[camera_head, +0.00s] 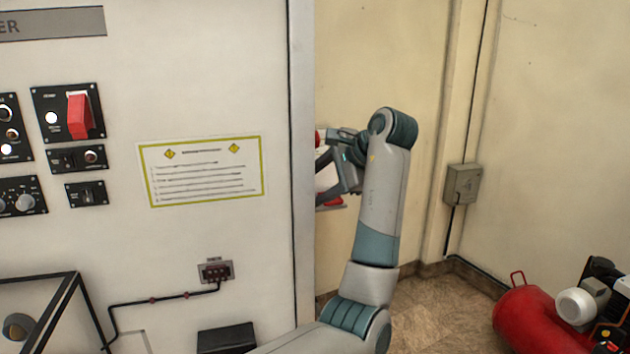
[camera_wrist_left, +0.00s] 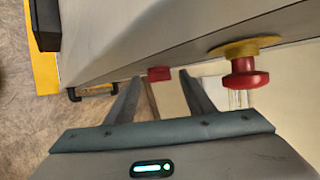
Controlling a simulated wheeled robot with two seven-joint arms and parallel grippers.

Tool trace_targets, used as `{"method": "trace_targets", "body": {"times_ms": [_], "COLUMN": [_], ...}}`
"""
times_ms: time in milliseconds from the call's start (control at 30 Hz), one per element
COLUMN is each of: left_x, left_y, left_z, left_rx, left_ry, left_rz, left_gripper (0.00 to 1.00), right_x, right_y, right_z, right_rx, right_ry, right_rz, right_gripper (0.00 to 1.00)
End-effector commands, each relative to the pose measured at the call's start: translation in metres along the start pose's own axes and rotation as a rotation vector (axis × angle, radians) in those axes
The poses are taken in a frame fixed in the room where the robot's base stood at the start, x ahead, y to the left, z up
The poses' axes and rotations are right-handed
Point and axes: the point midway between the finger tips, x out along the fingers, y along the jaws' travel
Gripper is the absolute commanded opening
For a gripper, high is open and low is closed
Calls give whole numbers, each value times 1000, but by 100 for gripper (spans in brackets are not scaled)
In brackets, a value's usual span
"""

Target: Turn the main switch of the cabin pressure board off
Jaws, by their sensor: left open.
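My left gripper (camera_head: 338,168) reaches around the right edge of the cabinet in the head view, and its fingertips are partly hidden there. In the left wrist view my left gripper (camera_wrist_left: 160,88) is open. A small red block (camera_wrist_left: 159,74) on the grey side panel lies just beyond and between the fingertips; contact cannot be told. A red mushroom button (camera_wrist_left: 246,78) on a yellow base stands right of the fingers. A red switch handle (camera_head: 79,115) is on a black plate on the cabinet front. Board labels are too small to read, so the main switch cannot be identified surely.
The cabinet front (camera_head: 225,115) carries a yellow-bordered notice (camera_head: 203,172) and several small black panels. A red tank (camera_head: 535,325) with machinery lies on the floor at lower right. A grey wall box (camera_head: 462,184) is behind. Floor between arm and tank is clear.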

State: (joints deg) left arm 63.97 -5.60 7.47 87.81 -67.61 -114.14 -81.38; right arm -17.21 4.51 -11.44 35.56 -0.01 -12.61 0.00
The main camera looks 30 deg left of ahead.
Motion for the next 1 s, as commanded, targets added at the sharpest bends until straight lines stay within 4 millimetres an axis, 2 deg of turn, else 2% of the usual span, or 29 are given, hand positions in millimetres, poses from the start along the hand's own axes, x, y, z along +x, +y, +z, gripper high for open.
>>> {"method": "trace_targets", "body": {"times_ms": [167, 433, 467, 600, 633, 1000], "left_x": [8, 9, 9, 9, 9, 10], "left_y": [0, 0, 0, 0, 0, 2], "left_z": [0, 0, 0, 0, 0, 0], "left_rx": [-1, -1, -1, -1, -1, -12], "left_ry": [0, 0, 0, 0, 0, 0], "left_rz": [0, 1, 1, 1, 1, -29], "left_gripper": [48, 48, 44, 10, 7, 7], "right_x": [-4, -3, -3, -3, -3, 1], "right_y": [0, 0, 0, 1, 1, 2], "right_z": [0, 0, 0, 0, 0, 1], "right_rx": [0, 0, 0, -1, -1, -1], "right_ry": [0, 0, 0, 0, 0, -1], "right_rz": [0, 0, 0, 1, 1, 2], "right_gripper": [31, 31, 31, 31, 31, 31]}}
